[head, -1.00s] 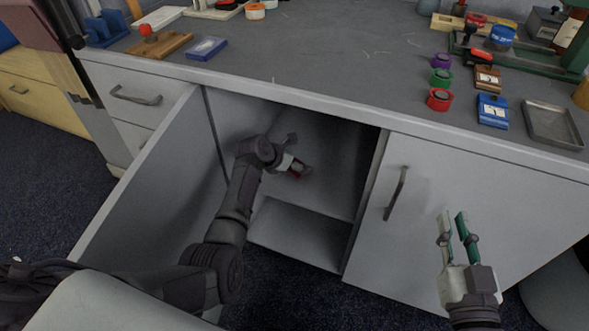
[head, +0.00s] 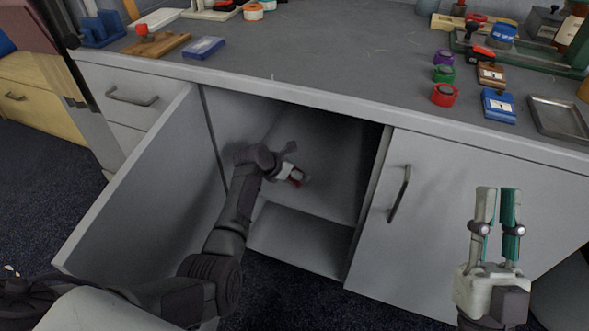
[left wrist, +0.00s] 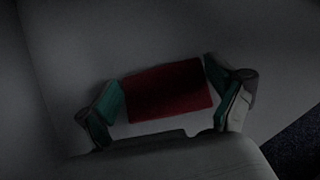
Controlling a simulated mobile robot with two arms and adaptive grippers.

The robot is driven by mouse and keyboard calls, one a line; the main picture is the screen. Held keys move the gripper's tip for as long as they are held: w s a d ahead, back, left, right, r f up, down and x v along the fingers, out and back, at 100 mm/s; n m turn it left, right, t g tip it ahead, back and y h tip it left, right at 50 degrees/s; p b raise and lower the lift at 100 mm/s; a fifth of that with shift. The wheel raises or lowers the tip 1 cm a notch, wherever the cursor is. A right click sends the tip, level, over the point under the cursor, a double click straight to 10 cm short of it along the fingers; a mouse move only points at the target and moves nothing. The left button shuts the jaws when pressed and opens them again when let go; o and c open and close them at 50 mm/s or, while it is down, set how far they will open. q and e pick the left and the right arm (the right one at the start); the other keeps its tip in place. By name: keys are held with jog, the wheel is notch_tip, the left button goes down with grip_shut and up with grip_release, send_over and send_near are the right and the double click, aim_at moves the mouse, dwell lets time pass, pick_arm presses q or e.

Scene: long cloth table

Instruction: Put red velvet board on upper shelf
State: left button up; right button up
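The red velvet board (left wrist: 168,90) shows in the left wrist view as a dark red rectangle between the two fingers of my left gripper (left wrist: 164,75). Its side edges meet the fingertips, which are spread to its width. In the head view my left gripper (head: 288,172) is inside the open cabinet, over the upper shelf (head: 325,210), with a little red of the board (head: 296,182) showing at its fingers. Whether the board touches the shelf I cannot tell. My right gripper (head: 498,190) is empty, with its fingers apart, in front of the closed right door.
The left cabinet door (head: 145,190) stands open beside my left arm. The right door (head: 440,210) is closed. A lower compartment (head: 300,240) lies under the upper shelf. Above, the worktop (head: 330,60) holds several small items and a metal tray (head: 558,118).

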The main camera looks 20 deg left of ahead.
pick_arm(q)
jog(key=shift+o, duration=0.6)
jog(key=shift+r, duration=0.1)
